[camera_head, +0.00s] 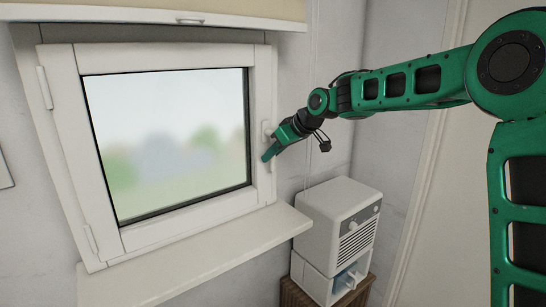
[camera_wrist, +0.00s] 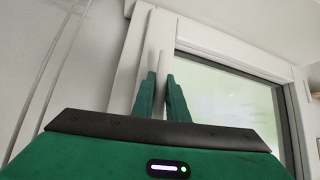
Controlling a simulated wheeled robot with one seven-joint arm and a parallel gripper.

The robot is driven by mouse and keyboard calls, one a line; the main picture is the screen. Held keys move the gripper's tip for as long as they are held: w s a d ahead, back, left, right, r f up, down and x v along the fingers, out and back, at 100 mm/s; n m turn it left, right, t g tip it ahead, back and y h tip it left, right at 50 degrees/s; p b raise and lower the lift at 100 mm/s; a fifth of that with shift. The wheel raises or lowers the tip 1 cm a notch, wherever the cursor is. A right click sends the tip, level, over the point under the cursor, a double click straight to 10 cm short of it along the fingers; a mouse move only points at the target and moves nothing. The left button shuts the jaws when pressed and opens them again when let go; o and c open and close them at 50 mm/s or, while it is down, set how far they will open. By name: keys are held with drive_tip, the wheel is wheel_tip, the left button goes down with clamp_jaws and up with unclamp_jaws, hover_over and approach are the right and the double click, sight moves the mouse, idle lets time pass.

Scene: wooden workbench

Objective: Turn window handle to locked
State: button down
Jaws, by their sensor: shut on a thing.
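The white window (camera_head: 95,130) is closed in its frame, with its handle (camera_head: 267,127) on the right side of the sash. My gripper (camera_head: 268,154) reaches in from the right and is shut on the handle below its mount. In the wrist view, a pale strip of the handle (camera_wrist: 162,66) shows between the two green fingers of my gripper (camera_wrist: 163,84). The fingers and my gripper's body hide much of the handle. It seems to hang roughly downward, but its exact angle is hard to tell.
A white sill (camera_head: 200,257) juts out below the window. A white boxy appliance (camera_head: 325,215) stands on a brown wooden support below my forearm. A rolled-up blind or cabinet edge (camera_head: 180,17) hangs above the window. The wall right of the window is bare.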

drive_tip(key=shift+d+f, duration=0.4)
drive_tip(key=shift+f, duration=0.1)
drive_tip(key=c, duration=1.8)
unclamp_jaws()
drive_tip(key=shift+w, duration=0.2)
drive_tip(key=shift+o, duration=0.2)
drive_tip(key=shift+s+a+r, duration=0.1)
drive_tip(key=shift+a+r, duration=0.1)
drive_tip(key=shift+r, duration=0.05)
drive_tip(key=v, duration=1)
drive_tip(key=shift+d+r, duration=0.2)
drive_tip(key=shift+d, duration=0.05)
drive_tip(key=shift+s, duration=0.15)
